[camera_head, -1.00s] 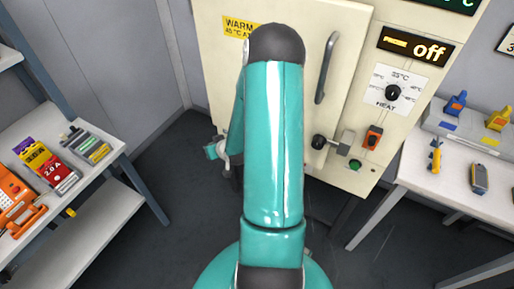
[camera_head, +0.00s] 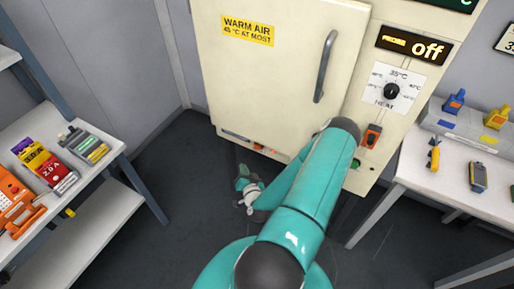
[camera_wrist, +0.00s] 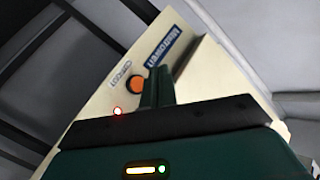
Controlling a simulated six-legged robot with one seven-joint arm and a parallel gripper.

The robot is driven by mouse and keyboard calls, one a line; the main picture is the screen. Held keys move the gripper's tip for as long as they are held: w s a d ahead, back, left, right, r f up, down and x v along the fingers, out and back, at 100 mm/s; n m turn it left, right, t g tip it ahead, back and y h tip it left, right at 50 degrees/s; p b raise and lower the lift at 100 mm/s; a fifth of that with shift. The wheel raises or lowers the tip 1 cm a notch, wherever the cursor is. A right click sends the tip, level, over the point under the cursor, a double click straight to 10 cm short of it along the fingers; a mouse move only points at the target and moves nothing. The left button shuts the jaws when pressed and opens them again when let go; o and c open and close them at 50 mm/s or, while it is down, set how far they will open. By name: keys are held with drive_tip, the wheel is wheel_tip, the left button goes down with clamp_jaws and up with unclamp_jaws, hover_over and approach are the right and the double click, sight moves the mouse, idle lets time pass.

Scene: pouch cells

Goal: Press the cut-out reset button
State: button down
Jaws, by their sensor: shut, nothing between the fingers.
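In the head view my gripper (camera_head: 249,192) is low in front of the cream cabinet (camera_head: 280,90). A small orange spot (camera_head: 258,147) shows under its door, perhaps the same button.
The cabinet has a door handle (camera_head: 325,66), a heat dial (camera_head: 391,91), an orange switch (camera_head: 372,136) and a display (camera_head: 414,48) reading "off". A bench with tools (camera_head: 405,180) stands right, a shelf with devices (camera_head: 110,150) left. Dark floor lies between.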

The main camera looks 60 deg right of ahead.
sight(255, 146)
drive_tip(key=shift+d, duration=0.1)
drive_tip(key=d, duration=0.8)
drive_tip(key=shift+w+d, duration=0.3)
drive_tip(key=shift+w, duration=0.1)
drive_tip(key=shift+d, duration=0.1)
idle(1.7)
drive_tip(key=shift+d, duration=0.3)
drive_tip(key=shift+w+d, duration=0.1)
drive_tip(key=shift+d, duration=0.45)
idle(0.9)
drive_tip(key=shift+a, duration=0.95)
drive_tip(key=shift+a, duration=0.1)
drive_tip(key=shift+s+a, duration=0.2)
drive_tip(key=shift+a, duration=1)
drive_tip(key=shift+s+a, duration=0.15)
drive_tip(key=shift+a, duration=1.05)
